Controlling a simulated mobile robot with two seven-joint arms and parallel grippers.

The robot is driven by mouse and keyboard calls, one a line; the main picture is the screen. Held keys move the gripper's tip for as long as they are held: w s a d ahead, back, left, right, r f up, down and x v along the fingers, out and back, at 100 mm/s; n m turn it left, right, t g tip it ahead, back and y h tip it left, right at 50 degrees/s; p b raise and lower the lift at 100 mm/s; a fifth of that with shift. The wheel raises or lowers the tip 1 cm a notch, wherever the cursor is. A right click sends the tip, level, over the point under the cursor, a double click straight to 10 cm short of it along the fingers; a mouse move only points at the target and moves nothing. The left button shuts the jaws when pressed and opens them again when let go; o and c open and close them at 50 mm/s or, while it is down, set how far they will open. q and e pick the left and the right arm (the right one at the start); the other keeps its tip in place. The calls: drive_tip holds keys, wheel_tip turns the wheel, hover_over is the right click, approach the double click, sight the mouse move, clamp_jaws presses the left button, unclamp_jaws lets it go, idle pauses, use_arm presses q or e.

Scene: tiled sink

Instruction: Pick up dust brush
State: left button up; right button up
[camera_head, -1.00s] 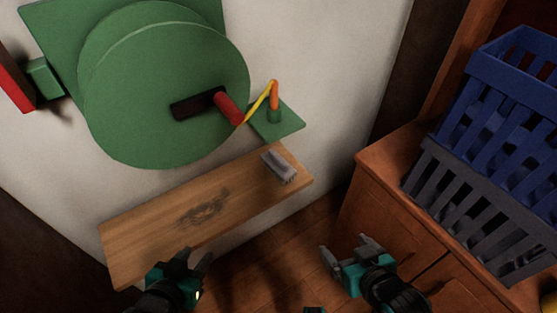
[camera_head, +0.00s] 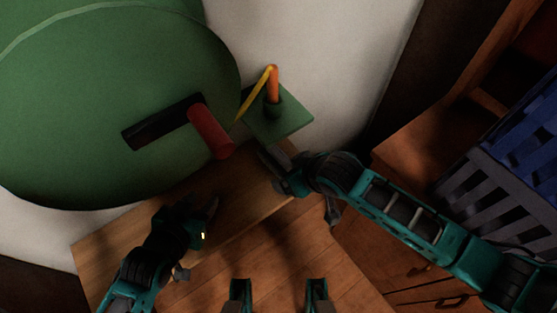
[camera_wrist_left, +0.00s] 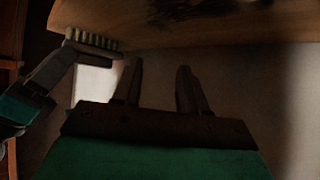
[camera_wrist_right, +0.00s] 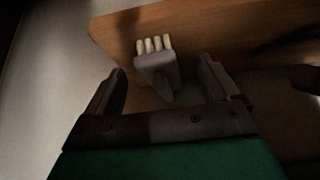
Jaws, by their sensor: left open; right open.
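The dust brush (camera_wrist_right: 158,66) is grey with a row of pale bristles and lies at the right end of the wooden shelf (camera_head: 245,195). In the right wrist view it lies between the two open fingers of my right gripper (camera_wrist_right: 162,68), with no clear grip on it. In the head view my right gripper (camera_head: 272,168) covers the brush almost fully. The brush bristles (camera_wrist_left: 92,41) also show in the left wrist view, beside my right gripper. My left gripper (camera_head: 203,210) is open and empty over the shelf's left part.
A large green disc (camera_head: 90,110) with a red handle (camera_head: 211,132) is behind the shelf. A green bracket (camera_head: 285,122) holds orange and yellow sticks just above the brush. A wooden cabinet (camera_head: 405,150) with crates (camera_head: 500,200) stands at the right.

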sight(279, 155)
drive_tip(key=w+a, duration=0.2)
drive_tip(key=w, duration=0.1)
drive_tip(key=shift+w+a+b, duration=0.55)
drive_tip(key=shift+w+a, duration=0.3)
drive_tip(key=shift+w, duration=0.25)
drive_tip(key=shift+b+x, duration=0.45)
drive_tip(key=shift+x, duration=0.95)
drive_tip(key=shift+s+f, duration=0.1)
drive_tip(key=c, duration=1.2)
